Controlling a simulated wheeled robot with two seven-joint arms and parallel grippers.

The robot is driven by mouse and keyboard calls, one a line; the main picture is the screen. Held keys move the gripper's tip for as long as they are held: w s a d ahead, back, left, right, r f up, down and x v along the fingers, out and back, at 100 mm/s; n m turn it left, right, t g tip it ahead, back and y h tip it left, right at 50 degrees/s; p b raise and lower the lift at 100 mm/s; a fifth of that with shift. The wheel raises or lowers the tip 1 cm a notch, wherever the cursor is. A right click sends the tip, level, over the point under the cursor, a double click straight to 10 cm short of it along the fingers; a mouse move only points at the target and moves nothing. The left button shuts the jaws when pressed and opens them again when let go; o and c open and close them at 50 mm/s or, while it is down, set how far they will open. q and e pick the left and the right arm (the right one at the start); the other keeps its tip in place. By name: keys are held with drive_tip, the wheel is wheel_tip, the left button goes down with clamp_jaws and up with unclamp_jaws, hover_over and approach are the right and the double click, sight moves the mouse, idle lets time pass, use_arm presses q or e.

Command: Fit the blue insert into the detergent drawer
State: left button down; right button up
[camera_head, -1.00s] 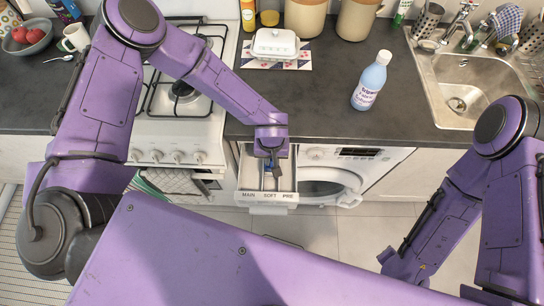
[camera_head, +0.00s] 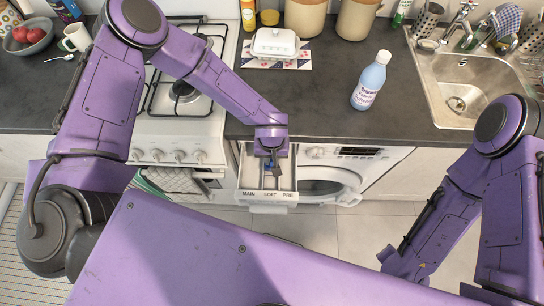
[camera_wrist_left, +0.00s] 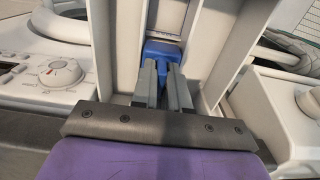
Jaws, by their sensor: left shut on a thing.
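The white detergent drawer (camera_head: 267,196) is pulled out of the washer, with MAIN, SOFT and PRE on its front. My left gripper (camera_head: 272,166) points down into the drawer's middle. In the left wrist view my left gripper (camera_wrist_left: 164,75) is shut on the blue insert (camera_wrist_left: 163,50), which sits between white drawer walls in the middle compartment. Only a small blue part of the insert (camera_head: 267,165) shows in the head view. The fingers hide most of it, and I cannot tell how deep it sits. My right gripper is out of view; only its arm shows.
The washer (camera_head: 325,178) has its round door open to the right of the drawer. A blue-white bottle (camera_head: 370,82) stands on the dark counter (camera_head: 310,110) above. A white stove (camera_head: 175,125) is left of the drawer, with a towel (camera_head: 170,180) hanging below.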

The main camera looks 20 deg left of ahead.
sight(272, 162)
use_arm(q)
drive_tip(key=shift+p, duration=0.3)
idle(0.6)
drive_tip(key=shift+f+b, duration=0.9)
drive_tip(key=shift+f, duration=0.85)
idle(2.8)
drive_tip(key=c, duration=1.1)
unclamp_jaws()
drive_tip(key=shift+o, duration=0.2)
drive_tip(key=shift+r, duration=0.2)
